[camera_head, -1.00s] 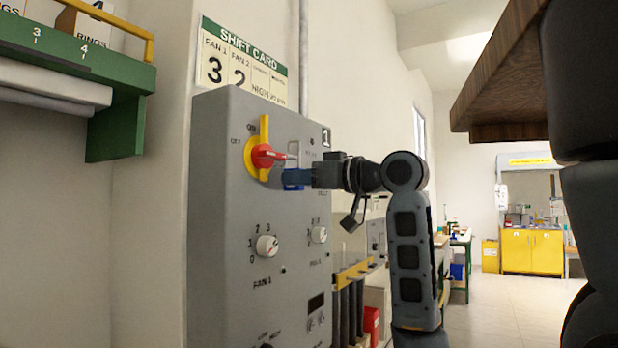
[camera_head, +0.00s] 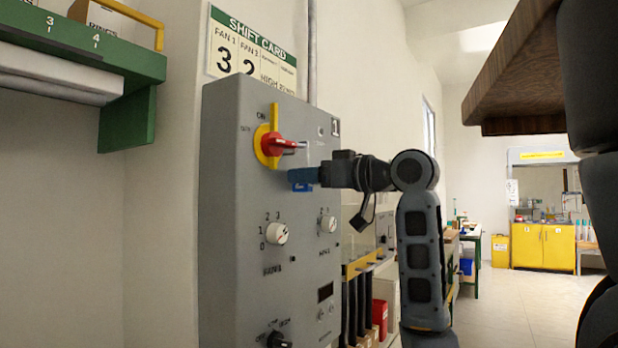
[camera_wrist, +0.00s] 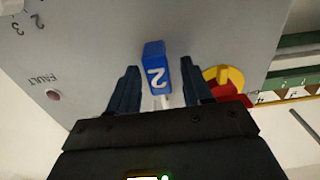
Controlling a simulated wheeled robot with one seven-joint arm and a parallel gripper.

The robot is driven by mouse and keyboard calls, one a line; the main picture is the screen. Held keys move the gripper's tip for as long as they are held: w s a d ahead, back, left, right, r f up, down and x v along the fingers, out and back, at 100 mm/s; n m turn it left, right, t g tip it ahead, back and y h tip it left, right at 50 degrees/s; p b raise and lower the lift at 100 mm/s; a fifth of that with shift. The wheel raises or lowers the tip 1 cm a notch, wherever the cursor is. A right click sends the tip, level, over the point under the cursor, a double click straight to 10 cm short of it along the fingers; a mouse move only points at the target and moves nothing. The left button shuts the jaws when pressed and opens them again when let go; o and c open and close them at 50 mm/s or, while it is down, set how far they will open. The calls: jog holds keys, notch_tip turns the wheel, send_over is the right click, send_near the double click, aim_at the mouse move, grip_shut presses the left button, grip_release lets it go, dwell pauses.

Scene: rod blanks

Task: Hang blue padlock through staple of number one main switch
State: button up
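The blue padlock (camera_head: 302,186), marked 2, is in front of the grey switch box, just below and right of the red switch handle (camera_head: 280,144). A thin metal piece (camera_head: 294,146) shows at the handle's right end. In the wrist view the padlock (camera_wrist: 155,68) appears upside down between the fingers, with a gap on each side. Its pale shackle (camera_wrist: 162,101) shows below it there. My gripper (camera_head: 303,177) reaches in from the right and is open around the padlock. I cannot tell whether the shackle passes through the staple; the fingers partly hide it.
The switch box (camera_head: 235,230) carries a yellow handle plate (camera_head: 274,118) and fan knobs (camera_head: 277,234) below the padlock. A shift card (camera_head: 250,55) is on the wall behind. A green shelf (camera_head: 128,115) is at left and a brown overhang (camera_head: 525,80) at upper right.

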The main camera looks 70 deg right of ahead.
jog(key=shift+o, duration=0.6)
jog(key=v, duration=0.7)
jog(key=shift+s+a+b, duration=0.15)
jog(key=shift+s+b, duration=0.2)
jog(key=shift+s, duration=0.05)
